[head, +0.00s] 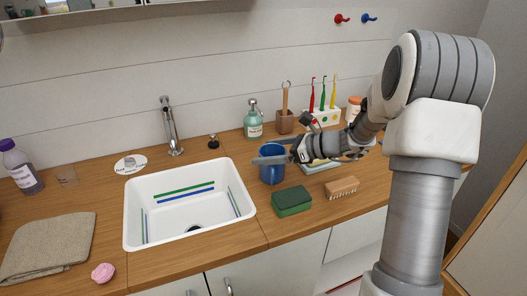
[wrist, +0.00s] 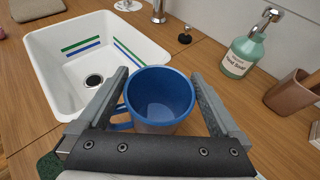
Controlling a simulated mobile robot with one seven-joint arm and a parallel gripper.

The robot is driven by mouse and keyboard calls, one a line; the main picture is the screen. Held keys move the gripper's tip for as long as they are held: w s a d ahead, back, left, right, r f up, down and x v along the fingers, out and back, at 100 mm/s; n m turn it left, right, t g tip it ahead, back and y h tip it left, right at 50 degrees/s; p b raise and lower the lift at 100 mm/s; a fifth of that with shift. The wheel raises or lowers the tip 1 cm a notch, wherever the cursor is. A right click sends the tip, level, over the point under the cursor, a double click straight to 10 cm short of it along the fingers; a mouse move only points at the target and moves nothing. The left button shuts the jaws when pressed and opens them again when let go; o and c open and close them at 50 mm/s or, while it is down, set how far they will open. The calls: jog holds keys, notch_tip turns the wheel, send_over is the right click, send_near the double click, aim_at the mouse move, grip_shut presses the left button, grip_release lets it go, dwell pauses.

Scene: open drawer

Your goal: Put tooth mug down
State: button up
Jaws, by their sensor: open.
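The blue tooth mug (head: 271,170) stands upright on the wooden counter, just right of the sink. My gripper (head: 276,156) is at the mug, reaching in from the right. In the wrist view the mug (wrist: 160,95) is empty, with its handle toward the left finger. My gripper's fingers (wrist: 160,95) are spread on either side of the mug, with a gap on the right side. The mug's lower part is partly hidden by the gripper body in the wrist view.
The white sink (head: 133,215) is left of the mug. A soap bottle (head: 253,124), a brown cup (head: 284,122) and a toothbrush holder (head: 322,117) stand behind. A towel (head: 48,245) lies far left.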

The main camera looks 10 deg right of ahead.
jog(key=p+v, duration=0.1)
jog(key=v, duration=0.9)
jog(key=shift+p, duration=0.3)
jog(key=shift+s, duration=0.1)
